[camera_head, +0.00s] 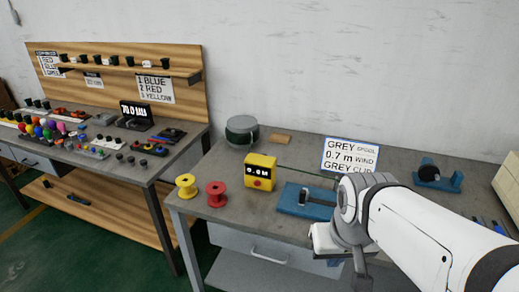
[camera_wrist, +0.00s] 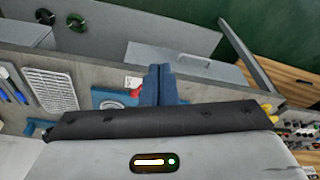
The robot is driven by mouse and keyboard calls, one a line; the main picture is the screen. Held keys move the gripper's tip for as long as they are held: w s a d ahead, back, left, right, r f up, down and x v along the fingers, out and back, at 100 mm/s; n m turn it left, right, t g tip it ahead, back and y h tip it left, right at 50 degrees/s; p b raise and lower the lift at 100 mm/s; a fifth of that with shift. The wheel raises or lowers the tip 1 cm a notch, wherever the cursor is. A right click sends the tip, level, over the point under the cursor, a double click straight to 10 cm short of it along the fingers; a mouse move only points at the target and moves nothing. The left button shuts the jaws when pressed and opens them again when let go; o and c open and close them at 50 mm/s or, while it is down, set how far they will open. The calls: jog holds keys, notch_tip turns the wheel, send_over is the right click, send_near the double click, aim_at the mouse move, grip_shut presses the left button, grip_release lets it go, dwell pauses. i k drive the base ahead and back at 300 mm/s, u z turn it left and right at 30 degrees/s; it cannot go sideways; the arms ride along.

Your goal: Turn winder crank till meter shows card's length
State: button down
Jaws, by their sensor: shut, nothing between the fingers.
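The yellow meter (camera_head: 259,171) on the grey bench reads 0.0 M in the head view. The white card (camera_head: 350,155) behind it reads GREY spool, 0.7 m wind, GREY clip. A blue fixture (camera_head: 305,200) with a dark upright part lies right of the meter. A blue stand with a dark round part (camera_head: 437,178) is farther right. I cannot tell which fixture is the winder, and no crank handle shows clearly. My gripper (camera_wrist: 159,72) has its blue fingers together and empty; in the head view it hangs at the bench's front edge, partly hidden by my arm.
Yellow (camera_head: 187,186) and red (camera_head: 216,194) spools stand at the bench's left front. A dark drum (camera_head: 241,130) is at the back. A wooden-backed workbench (camera_head: 125,85) with many small parts stands left. My arm covers the bench's right front.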

aim_at(304, 196)
jog(key=u, duration=0.3)
jog(key=i, duration=0.4)
jog(key=u, duration=0.7)
